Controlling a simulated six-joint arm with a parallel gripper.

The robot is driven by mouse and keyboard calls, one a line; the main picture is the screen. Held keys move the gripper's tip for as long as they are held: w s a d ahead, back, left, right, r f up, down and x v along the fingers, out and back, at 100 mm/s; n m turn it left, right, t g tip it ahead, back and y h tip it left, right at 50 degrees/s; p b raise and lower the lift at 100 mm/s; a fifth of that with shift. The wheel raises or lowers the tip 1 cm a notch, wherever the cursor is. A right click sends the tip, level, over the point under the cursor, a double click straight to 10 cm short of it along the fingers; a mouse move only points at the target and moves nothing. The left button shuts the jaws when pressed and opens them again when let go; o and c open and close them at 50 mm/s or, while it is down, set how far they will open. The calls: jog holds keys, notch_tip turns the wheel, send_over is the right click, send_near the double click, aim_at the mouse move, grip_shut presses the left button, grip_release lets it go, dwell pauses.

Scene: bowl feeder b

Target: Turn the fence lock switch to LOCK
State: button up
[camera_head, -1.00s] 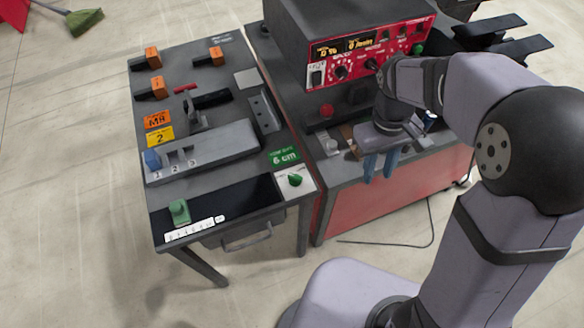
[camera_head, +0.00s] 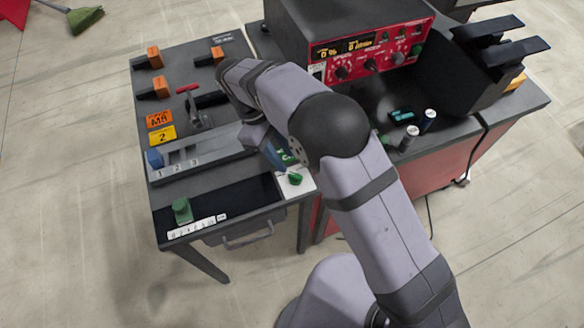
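A green rotary knob (camera_head: 295,179) sits on a white plate at the right front corner of the left table. It looks like the fence lock switch, but its lettering is too small to read. A green block (camera_head: 181,210) stands at the black strip by a white numbered scale (camera_head: 197,227). My gripper (camera_head: 279,158) is above the table's right edge, just behind the knob and apart from it in the picture. Its blue fingers are partly hidden by my arm, and I cannot tell whether they are open. The green "6 cm" label is mostly covered.
A grey stepped fixture numbered 1 to 3 (camera_head: 172,172) lies behind the strip. Orange-handled parts (camera_head: 154,57) stand farther back. The red control panel (camera_head: 370,52) is on the right bench, with small cylinders (camera_head: 409,138) in front of it.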

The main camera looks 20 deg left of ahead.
aim_at(295, 175)
jog(key=shift+p+x, duration=1)
jog(key=shift+x, duration=2.35)
grip_shut()
